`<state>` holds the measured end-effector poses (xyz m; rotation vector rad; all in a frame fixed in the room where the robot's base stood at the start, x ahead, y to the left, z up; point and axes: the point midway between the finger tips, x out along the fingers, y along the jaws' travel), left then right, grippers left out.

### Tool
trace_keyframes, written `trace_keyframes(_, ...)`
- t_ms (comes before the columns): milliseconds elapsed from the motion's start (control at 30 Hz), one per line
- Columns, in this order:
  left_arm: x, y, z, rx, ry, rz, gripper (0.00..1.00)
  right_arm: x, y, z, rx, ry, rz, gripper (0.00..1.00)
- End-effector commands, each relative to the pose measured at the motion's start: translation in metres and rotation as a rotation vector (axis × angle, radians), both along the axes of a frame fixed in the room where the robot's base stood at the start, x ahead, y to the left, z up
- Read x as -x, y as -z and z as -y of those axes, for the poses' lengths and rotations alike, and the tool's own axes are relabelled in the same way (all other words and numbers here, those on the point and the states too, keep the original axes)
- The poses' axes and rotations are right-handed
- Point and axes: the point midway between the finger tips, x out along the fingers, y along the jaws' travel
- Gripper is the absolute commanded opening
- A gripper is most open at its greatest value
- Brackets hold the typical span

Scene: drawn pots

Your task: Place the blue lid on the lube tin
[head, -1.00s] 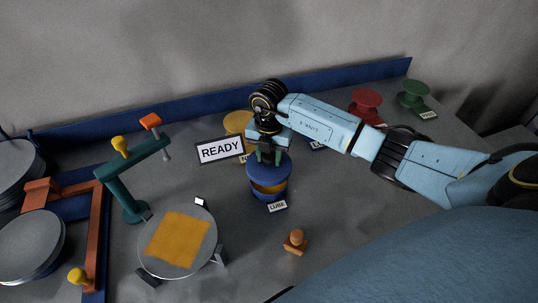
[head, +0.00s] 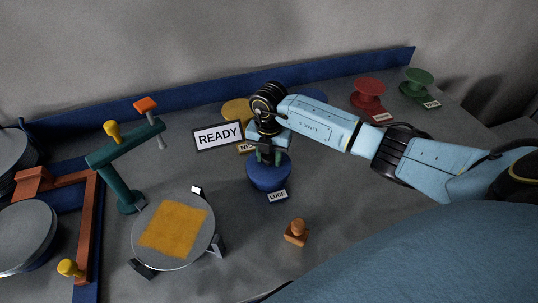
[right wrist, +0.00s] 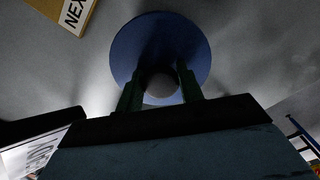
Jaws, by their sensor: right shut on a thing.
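My right gripper (head: 268,157) is shut on the blue lid (head: 286,167) by its knob. The lube tin (head: 268,186) stands below it, behind the small LUBE label (head: 278,196). The lid covers the tin's mouth from above, and no yellow shows between them. Lid and tin are nearly the same blue, so I cannot tell for sure whether the lid is fully seated. In the right wrist view the lid (right wrist: 125,50) is a blue disc with its pale knob between the two fingers; it hides the tin. My left gripper is not in view.
A READY sign (head: 219,135) and a yellow round thing (head: 237,109) are left of the gripper. A teal stand (head: 118,180), a round plate with a yellow cloth (head: 173,229) and an orange stamp-like piece (head: 296,232) are nearer. Red (head: 368,92) and green (head: 416,80) pieces stand back right.

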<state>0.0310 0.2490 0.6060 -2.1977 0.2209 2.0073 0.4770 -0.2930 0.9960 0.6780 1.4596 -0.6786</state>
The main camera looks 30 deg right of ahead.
Motion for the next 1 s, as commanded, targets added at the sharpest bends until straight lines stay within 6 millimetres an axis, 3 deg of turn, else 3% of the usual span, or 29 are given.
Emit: trace_keyframes(1000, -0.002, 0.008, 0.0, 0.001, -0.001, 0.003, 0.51, 0.0, 0.012, 0.0, 0.0, 0.0, 0.001, 0.13)
